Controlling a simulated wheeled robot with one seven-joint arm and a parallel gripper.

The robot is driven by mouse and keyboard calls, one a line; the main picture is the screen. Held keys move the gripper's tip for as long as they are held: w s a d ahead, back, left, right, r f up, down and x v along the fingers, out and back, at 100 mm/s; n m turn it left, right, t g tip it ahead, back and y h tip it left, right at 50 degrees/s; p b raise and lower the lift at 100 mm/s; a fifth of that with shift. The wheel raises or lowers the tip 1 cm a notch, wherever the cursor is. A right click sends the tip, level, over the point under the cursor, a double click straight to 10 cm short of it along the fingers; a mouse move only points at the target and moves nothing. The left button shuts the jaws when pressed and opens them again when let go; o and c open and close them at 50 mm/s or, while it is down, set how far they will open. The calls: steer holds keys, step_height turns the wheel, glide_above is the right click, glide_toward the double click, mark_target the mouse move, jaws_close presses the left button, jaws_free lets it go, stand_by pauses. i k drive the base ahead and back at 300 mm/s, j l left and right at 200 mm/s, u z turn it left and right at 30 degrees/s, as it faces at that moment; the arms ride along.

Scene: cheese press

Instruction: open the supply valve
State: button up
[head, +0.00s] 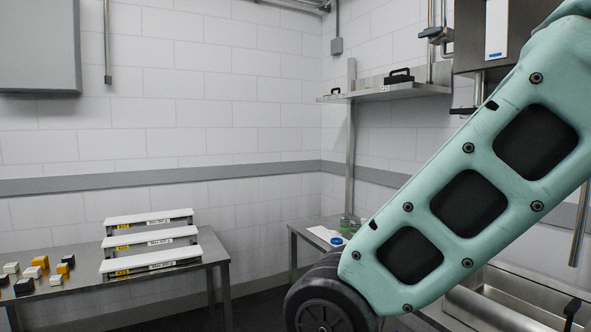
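No part is clearly recognisable as the supply valve. A dark fitting on a vertical pipe (436,34) at the upper right may be a valve, but it is too small to tell. Another dark fitting (463,111) sits lower, beside the shelf and under a wall-mounted metal box (470,38); its kind is unclear. My teal arm crosses the right side and hides much of the wall there. My gripper is out of view.
A steel table (85,292) at the left bears three stepped white-topped racks (150,240) and several small blocks (33,272). A wall shelf (390,91) holds black-handled items. A small table (307,231) stands in the corner. A steel basin (510,300) lies at the lower right.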

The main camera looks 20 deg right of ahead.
mark_target(435, 33)
steer(key=i+z, duration=0.1)
steer(key=i, duration=0.8)
steer(key=i+j, duration=0.2)
steer(key=i, duration=0.7)
steer(key=l+z, duration=0.05)
